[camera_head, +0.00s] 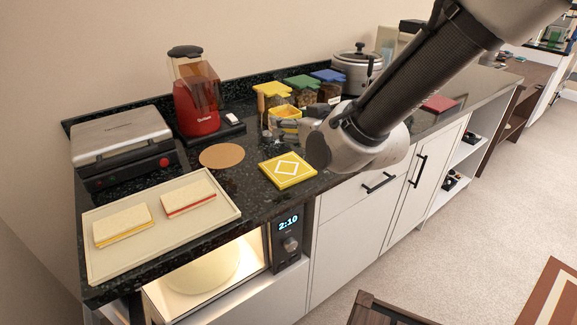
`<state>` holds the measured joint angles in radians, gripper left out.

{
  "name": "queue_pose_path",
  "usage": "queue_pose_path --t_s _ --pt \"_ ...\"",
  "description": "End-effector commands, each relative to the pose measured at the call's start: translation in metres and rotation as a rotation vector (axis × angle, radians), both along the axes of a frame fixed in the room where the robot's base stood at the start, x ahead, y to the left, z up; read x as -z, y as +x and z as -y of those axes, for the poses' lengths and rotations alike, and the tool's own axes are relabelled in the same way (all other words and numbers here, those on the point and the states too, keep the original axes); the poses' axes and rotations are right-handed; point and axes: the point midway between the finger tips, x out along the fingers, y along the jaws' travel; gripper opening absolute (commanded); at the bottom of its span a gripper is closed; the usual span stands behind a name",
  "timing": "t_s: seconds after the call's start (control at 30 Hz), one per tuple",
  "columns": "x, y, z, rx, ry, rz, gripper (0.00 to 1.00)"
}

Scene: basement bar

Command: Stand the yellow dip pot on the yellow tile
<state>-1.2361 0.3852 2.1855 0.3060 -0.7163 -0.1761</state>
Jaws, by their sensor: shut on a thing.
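The yellow dip pot (287,112) is behind the yellow tile, near the back of the dark counter, and looks upright. My gripper (279,131) is shut on it, reaching in from the right. The fingers hide part of the pot's lower side, and I cannot tell whether it touches the counter. The yellow tile (271,173), with a white diamond outline, lies flat near the counter's front edge. Nothing stands on it.
Containers with yellow (271,89), green (302,82) and blue lids (328,75) stand close behind the pot. A red blender (196,105), round cork mat (222,156) and sandwich tray (155,248) are to the left. A red tile (440,104) lies right, beyond my arm.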

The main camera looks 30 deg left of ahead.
Motion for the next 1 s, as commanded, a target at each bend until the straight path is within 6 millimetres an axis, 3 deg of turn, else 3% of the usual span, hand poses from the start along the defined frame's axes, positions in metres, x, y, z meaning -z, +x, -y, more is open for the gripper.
queue_pose_path --t_s 0.03,0.2,0.57,1.0 --pt "0.014 0.000 0.002 -0.001 -0.008 -0.002 0.25" --pt "0.046 0.001 0.002 -0.001 -0.005 -0.001 0.25" --pt "0.093 0.001 0.002 0.000 -0.004 -0.001 0.25" --pt "0.102 0.001 0.002 0.000 -0.001 -0.001 0.25"
